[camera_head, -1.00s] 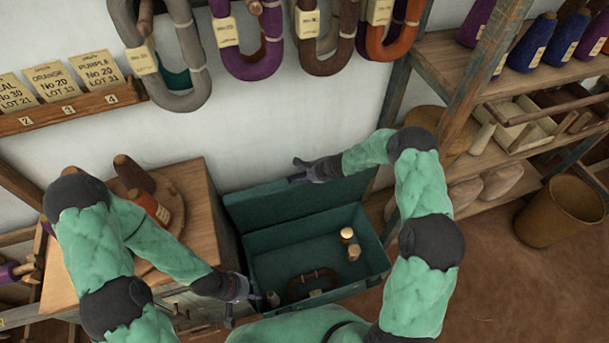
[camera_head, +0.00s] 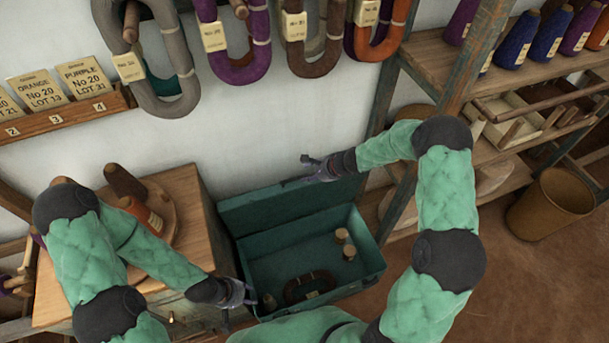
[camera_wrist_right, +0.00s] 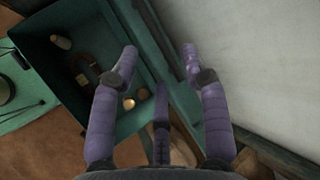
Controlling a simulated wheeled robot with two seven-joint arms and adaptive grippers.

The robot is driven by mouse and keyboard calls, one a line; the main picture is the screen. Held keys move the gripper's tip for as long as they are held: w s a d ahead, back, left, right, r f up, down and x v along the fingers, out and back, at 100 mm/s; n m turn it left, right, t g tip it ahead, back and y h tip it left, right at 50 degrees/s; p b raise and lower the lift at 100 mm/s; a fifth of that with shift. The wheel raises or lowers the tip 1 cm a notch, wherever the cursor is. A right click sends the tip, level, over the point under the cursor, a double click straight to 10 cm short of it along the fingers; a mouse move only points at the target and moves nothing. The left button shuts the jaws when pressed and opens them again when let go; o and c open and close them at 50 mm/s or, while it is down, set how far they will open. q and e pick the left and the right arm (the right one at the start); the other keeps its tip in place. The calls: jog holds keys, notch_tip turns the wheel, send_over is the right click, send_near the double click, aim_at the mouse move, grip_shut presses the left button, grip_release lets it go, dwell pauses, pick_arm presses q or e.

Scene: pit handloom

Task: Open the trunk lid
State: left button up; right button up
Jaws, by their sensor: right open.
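The teal trunk (camera_head: 372,262) stands on the floor against the wall, also in the right wrist view (camera_wrist_right: 28,50). Its lid (camera_head: 265,208) is raised and leans back toward the wall, so the inside shows. Inside lie a brown skein (camera_head: 310,285) with a label and several small spools or bobbins (camera_head: 348,252). My right gripper (camera_head: 308,160) is above the lid's top edge near its right part; in the right wrist view its fingers (camera_wrist_right: 160,52) are apart, with the lid edge below them. My left gripper (camera_head: 248,292) is beside the trunk's left wall; its fingers are small and unclear.
A wooden cabinet (camera_head: 195,205) with cones on top stands left of the trunk. Yarn skeins (camera_head: 235,65) hang on the wall above. A wooden shelf (camera_head: 430,60) with cones is at the right, and a round bin (camera_head: 556,205) stands on the floor there.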

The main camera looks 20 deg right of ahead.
jog(key=shift+v, duration=1.2)
jog(key=s+a+n+g+b, duration=0.25)
jog(key=a+n+g, duration=0.55)
jog(key=n, duration=1.5)
jog(key=w+d+r+n+h+b, duration=0.1)
jog(key=d+n+h+b, duration=0.3)
jog(key=n, duration=0.7)
notch_tip(320, 180, down, 10)
jog(key=s+h, duration=0.1)
jog(key=shift+s+f, duration=0.2)
jog(key=shift+s, duration=0.05)
